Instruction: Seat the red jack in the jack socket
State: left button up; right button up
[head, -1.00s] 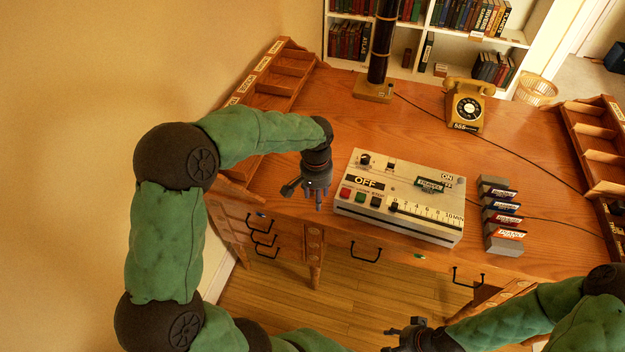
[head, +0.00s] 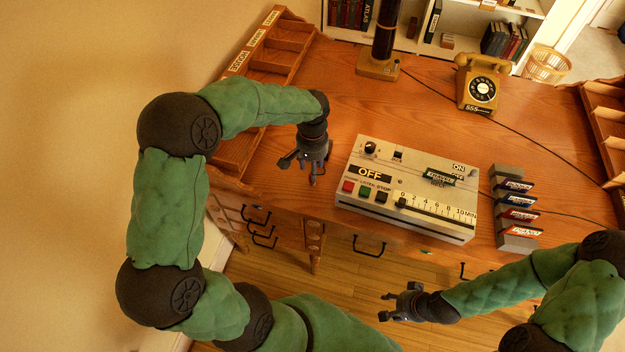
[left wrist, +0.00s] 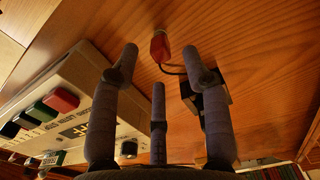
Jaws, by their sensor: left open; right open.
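In the left wrist view a red jack (left wrist: 160,46) lies on the wooden desk, just beyond and between my fingertips, with a dark cable running from it. A black block (left wrist: 219,92) on the desk is partly hidden behind the right-hand finger; I cannot tell whether it is the jack socket. My left gripper (head: 305,166) is open and empty over the desk, left of the grey control box (head: 355,207); its fingers also show in the left wrist view (left wrist: 160,72). My right gripper (head: 390,306) is open and empty in front of the desk.
The control box carries buttons, a slider and an OFF sign. Right of it stands a grey rack (head: 508,172) of labelled cartridges. A yellow telephone (head: 482,68) and a dark column on a wooden base (head: 378,68) stand behind. Wooden pigeonholes (head: 268,52) edge the left side.

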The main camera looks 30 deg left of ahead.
pick_arm(q)
notch_tip(320, 180, down, 5)
jog(key=shift+s+f+b, duration=0.1)
jog(key=shift+b, duration=1.15)
grip_shut()
